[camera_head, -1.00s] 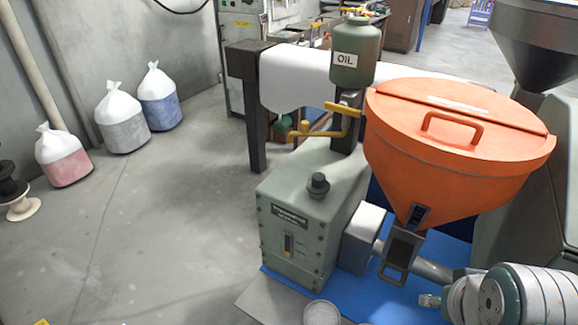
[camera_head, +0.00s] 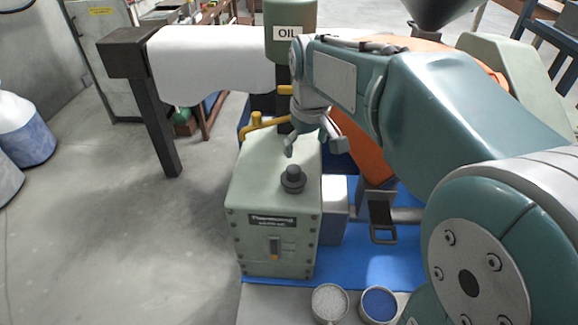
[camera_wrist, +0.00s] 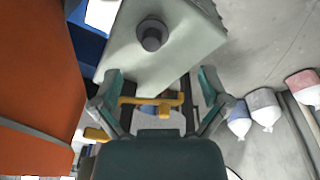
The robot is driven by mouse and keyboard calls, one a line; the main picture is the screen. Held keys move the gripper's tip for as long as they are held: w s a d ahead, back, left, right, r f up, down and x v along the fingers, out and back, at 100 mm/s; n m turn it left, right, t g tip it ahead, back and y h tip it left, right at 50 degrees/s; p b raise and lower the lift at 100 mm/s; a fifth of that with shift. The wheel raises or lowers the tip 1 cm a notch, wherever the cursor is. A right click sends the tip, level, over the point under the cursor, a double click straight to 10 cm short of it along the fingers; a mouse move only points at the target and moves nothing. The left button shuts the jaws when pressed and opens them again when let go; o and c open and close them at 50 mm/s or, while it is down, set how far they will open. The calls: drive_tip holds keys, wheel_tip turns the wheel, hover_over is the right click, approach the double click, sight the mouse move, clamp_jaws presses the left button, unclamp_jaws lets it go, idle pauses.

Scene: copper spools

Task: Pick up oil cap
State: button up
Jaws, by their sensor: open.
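The oil cap, a dark round knob (camera_head: 293,179), sits on top of the grey-green machine box (camera_head: 262,215). In the wrist view the cap (camera_wrist: 152,36) shows near the top of the picture, on the pale box top. My gripper (camera_head: 305,150) is above and just behind the cap in the head view, pointing down. In the wrist view its two fingers (camera_wrist: 158,90) are spread wide and hold nothing. The cap lies ahead of the fingertips, apart from them. The green oil tank (camera_head: 290,15) stands behind, partly hidden by my arm.
A yellow pipe (camera_head: 258,125) runs behind the box and shows between my fingers in the wrist view (camera_wrist: 155,102). The orange hopper (camera_head: 362,148) is mostly behind my arm. Two small cups (camera_head: 329,302) of pellets stand in front.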

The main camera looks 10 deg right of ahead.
drive_tip(key=w+a+f, duration=0.1)
drive_tip(key=w+f, duration=0.1)
drive_tip(key=w, duration=0.3)
drive_tip(key=n+g, duration=0.2)
hover_over(293, 168)
wheel_tip(293, 168, down, 3)
drive_tip(key=f, duration=0.3)
drive_tip(key=a+f, duration=0.1)
drive_tip(key=f, duration=0.1)
drive_tip(key=shift+s+f, duration=0.1)
drive_tip(key=f, duration=0.2)
drive_tip(key=d+f, duration=0.1)
drive_tip(key=f, duration=0.2)
drive_tip(key=shift+d, duration=0.15)
drive_tip(key=shift+f, duration=0.3)
drive_tip(key=c, duration=1.2)
